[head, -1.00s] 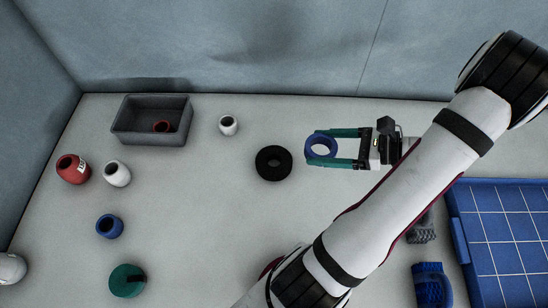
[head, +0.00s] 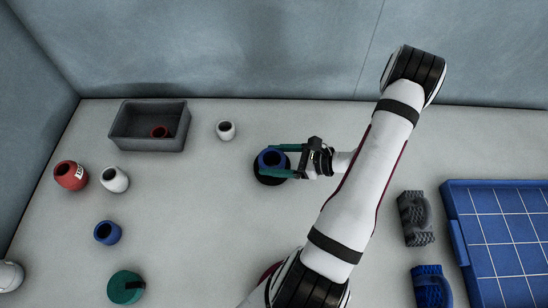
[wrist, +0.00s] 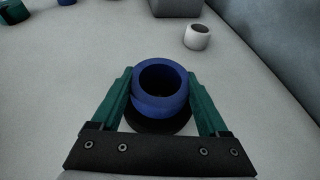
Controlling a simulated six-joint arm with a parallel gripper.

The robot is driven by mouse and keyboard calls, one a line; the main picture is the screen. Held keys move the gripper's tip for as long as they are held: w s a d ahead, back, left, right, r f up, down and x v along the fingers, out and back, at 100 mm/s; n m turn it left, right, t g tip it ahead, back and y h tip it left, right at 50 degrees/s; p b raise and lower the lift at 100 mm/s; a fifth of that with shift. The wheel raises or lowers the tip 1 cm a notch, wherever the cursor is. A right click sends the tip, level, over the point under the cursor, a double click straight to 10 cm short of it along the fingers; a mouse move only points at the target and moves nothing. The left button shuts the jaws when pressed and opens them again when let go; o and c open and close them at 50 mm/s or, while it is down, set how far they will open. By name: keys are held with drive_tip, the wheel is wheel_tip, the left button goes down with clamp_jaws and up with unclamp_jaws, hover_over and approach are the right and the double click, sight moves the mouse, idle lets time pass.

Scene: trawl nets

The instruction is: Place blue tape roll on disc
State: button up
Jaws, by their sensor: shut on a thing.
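The blue tape roll (head: 271,159) is held between the two green fingers of my gripper (head: 277,161). In the wrist view the roll (wrist: 160,92) sits between the fingertips with its hole facing up. The black disc (head: 270,181) lies on the table directly under the roll and is mostly covered by it. In the wrist view the disc's near edge (wrist: 158,126) shows below the roll. I cannot tell whether the roll touches the disc.
A grey bin (head: 150,140) with a red roll inside stands at the back left. A white roll (head: 226,131) stands near the disc. Red, white, blue and green rolls stand farther left. A blue gridded tray (head: 500,240) and net bundles (head: 415,218) lie on the right.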

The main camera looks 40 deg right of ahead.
drive_tip(key=o, duration=1.3)
drive_tip(key=shift+s+d+r, duration=0.15)
drive_tip(key=shift+r, duration=0.05)
drive_tip(key=v, duration=1.2)
drive_tip(key=w+a+r+n+g+y, duration=0.1)
drive_tip(key=w+a+r+n+g, duration=0.3)
drive_tip(key=a, duration=0.4)
drive_tip(key=w+a+r+n+g+y, duration=0.1)
drive_tip(key=w+a+r+n+g, duration=0.1)
drive_tip(key=a+r+n+g, duration=0.4)
drive_tip(key=s+a+r+n+g+h, duration=0.1)
drive_tip(key=s+a+r+n+h, duration=0.3)
drive_tip(key=s+a+n, duration=0.6)
drive_tip(key=a+n+h, duration=0.2)
drive_tip(key=a+n, duration=0.2)
drive_tip(key=shift+a+g+h, duration=0.25)
drive_tip(key=shift+g+h, duration=0.15)
